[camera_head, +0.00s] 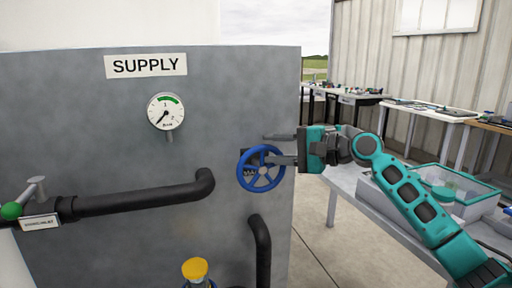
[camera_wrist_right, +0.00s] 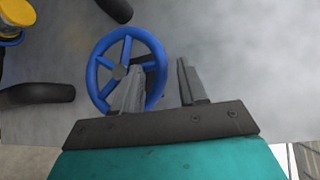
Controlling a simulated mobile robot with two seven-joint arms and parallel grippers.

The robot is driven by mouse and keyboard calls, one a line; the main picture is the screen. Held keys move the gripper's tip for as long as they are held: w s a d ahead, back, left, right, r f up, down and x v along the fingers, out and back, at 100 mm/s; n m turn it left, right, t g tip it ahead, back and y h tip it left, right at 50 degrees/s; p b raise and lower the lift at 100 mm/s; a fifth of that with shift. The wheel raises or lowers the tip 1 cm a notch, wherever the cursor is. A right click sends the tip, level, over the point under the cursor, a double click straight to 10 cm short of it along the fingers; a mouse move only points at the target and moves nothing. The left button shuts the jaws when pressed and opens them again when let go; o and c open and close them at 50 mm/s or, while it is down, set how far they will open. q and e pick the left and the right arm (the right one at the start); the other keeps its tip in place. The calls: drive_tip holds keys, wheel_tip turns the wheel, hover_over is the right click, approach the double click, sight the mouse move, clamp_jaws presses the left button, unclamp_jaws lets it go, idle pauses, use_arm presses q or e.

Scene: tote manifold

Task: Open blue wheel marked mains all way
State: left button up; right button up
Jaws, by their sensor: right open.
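The blue wheel (camera_head: 262,186) with spokes is mounted at the right part of the grey panel. A marking reading mains is not legible. It also shows in the right wrist view (camera_wrist_right: 101,97). My right gripper (camera_head: 270,149) is open at the wheel's upper right edge. In the right wrist view, one finger of the gripper (camera_wrist_right: 160,72) overlaps the wheel and the other is outside its rim. The right part of the rim appears between them; contact is not clear. My left gripper is out of view.
The grey panel (camera_head: 110,130) carries a SUPPLY sign (camera_head: 146,66), a gauge (camera_head: 165,111) with its needle pointing lower left, and black pipes (camera_head: 140,200). A yellow knob (camera_head: 195,269) is below. A green-knobbed lever (camera_head: 12,210) is at left.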

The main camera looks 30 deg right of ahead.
sight(256, 165)
drive_tip(key=shift+x, duration=2.55)
drive_tip(key=shift+r, duration=0.15)
clamp_jaws()
